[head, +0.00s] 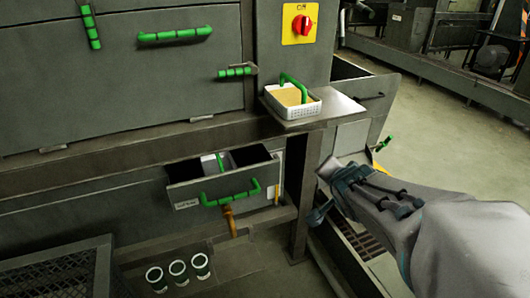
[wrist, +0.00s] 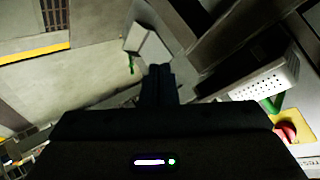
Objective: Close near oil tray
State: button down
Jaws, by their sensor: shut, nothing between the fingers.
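A grey oil tray (head: 188,191) with a green front handle (head: 231,193) is pulled out from the lower machine front, left of centre. Its dark inside shows, with a light divider and a green piece in it. A second grey box (head: 350,137) with a green handle (head: 384,143) sticks out behind the post; it seems to be the grey box in the wrist view (wrist: 154,44). I cannot tell how far out it is. My gripper (head: 325,172) is right of the open tray, apart from its handle. Its fingers (wrist: 160,72) are shut and empty.
A metal shelf (head: 338,104) with a white basket (head: 311,107) overhangs above my gripper. An upright post (head: 303,190) stands between my gripper and the open tray. Several white cups (head: 178,268) stand low at left. Open floor (head: 440,130) lies to the right.

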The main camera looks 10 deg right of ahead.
jog(key=w+a+f+m+t+y+b, duration=0.2)
jog(key=w+f+m+y+b, duration=0.1)
jog(key=f+b, duration=0.45)
jog(key=m+t+y+p, duration=0.1)
jog(key=m+y+p, duration=0.1)
jog(key=y+p, duration=0.1)
send_near(278, 175)
jog(key=x, duration=0.2)
jog(key=f+b+x, duration=0.1)
jog(key=x, duration=0.2)
jog(key=shift+s, duration=0.15)
jog(key=shift+w+a+r, duration=0.15)
jog(key=shift+w+a, duration=0.1)
jog(key=shift+w, duration=0.55)
